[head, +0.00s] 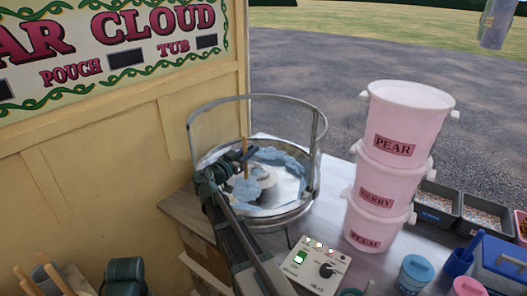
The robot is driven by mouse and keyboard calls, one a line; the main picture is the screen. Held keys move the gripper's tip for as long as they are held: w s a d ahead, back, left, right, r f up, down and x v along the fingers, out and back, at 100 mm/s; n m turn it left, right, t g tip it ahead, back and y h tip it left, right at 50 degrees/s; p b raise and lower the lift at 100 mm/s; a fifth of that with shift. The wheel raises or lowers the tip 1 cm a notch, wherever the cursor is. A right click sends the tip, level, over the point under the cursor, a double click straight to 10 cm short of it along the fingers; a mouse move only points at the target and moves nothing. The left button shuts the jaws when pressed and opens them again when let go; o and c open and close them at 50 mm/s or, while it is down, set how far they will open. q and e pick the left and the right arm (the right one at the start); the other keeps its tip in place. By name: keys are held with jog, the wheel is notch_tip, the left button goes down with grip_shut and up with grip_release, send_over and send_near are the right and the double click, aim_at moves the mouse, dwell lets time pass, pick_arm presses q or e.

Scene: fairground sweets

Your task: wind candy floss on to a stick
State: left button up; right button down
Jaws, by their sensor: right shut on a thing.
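The candy floss machine's round metal bowl (301,197) stands on the table beside the cream stall wall, with a clear guard hoop around its back. Pale blue floss (290,163) lies in it around the pale centre hub (266,178). My right gripper (240,155) is over the left side of the bowl, shut on a thin tan stick (245,145). The stick stands roughly upright, and its lower end is by a blue clump of floss (244,189). I cannot tell how much of that clump is on the stick.
A control box (315,268) with a dial and a lit green switch sits in front of the bowl. Stacked pink tubs (408,100) stand to its right. Dark trays (436,204), small cups (415,273) and a blue box (503,262) crowd the right. Sticks (55,277) stand at lower left.

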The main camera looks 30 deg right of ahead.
jog(key=w, duration=1.5)
jog(key=w+x, duration=0.1)
jog(key=x, duration=1)
pick_arm(q)
notch_tip(320, 180, up, 8)
jog(key=p, duration=0.7)
jog(key=shift+p, duration=0.4)
pick_arm(e)
notch_tip(320, 180, up, 8)
jog(key=a, duration=0.1)
jog(key=shift+f, duration=0.15)
pick_arm(q)
jog(key=shift+f, duration=0.15)
pick_arm(e)
jog(key=shift+s, duration=0.1)
